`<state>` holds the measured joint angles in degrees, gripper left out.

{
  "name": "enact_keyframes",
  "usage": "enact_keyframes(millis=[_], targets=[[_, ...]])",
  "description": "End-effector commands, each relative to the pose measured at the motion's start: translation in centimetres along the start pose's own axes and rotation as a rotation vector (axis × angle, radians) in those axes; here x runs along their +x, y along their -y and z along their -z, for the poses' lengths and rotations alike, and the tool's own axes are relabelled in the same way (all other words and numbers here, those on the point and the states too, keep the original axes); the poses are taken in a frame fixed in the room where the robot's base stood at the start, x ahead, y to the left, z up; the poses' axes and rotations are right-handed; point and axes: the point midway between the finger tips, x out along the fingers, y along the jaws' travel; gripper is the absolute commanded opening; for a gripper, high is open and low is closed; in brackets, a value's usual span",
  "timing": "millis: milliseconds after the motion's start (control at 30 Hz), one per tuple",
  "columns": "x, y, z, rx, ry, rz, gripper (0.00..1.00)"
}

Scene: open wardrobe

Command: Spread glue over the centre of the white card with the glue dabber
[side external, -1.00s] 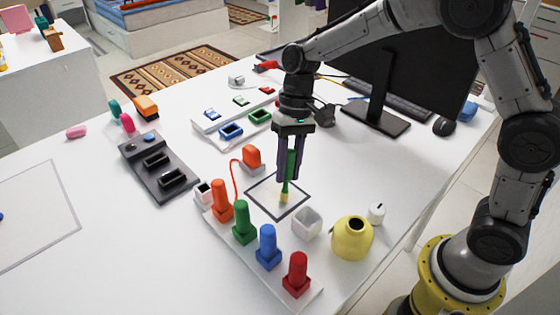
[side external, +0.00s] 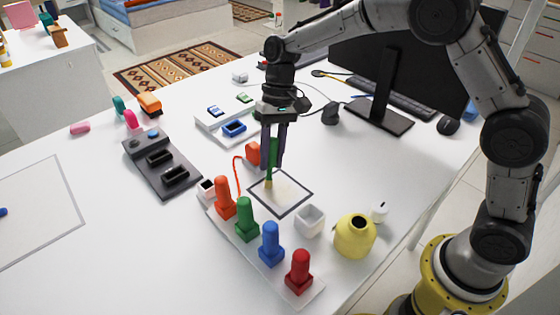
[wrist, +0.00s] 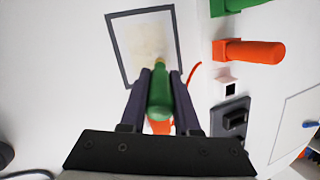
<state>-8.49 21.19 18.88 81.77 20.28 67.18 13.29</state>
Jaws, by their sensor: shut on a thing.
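My gripper (side external: 273,160) is shut on the green handle of the glue dabber (side external: 272,153) and holds it upright. The dabber's yellowish tip (side external: 268,184) is at the upper-left part of the white card (side external: 288,196), touching it or just above it; I cannot tell which. The card has a dark border and lies flat on the table. In the wrist view the card (wrist: 128,22) shows a pale beige patch (wrist: 147,42) over its middle.
A rack with orange, green (side external: 246,222), blue (side external: 270,246) and red (side external: 299,274) pegs stands in front of the card. A white cup (side external: 310,220) and a yellow pot (side external: 355,236) are to its right. An orange block (side external: 253,153) with a red cord is close behind the dabber.

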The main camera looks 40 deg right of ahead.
Motion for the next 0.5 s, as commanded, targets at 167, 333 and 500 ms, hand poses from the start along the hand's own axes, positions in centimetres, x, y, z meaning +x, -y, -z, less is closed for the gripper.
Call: enact_keyframes(millis=[167, 333, 500], targets=[[-0.5, 0.4, 1.3, -0.001, -0.002, 0.0, 0.0], [-2.6, 1.0, 0.7, -0.001, -0.004, 0.001, 0.0], [-4.0, 1.3, 0.3, -0.001, -0.002, 0.001, 0.0]])
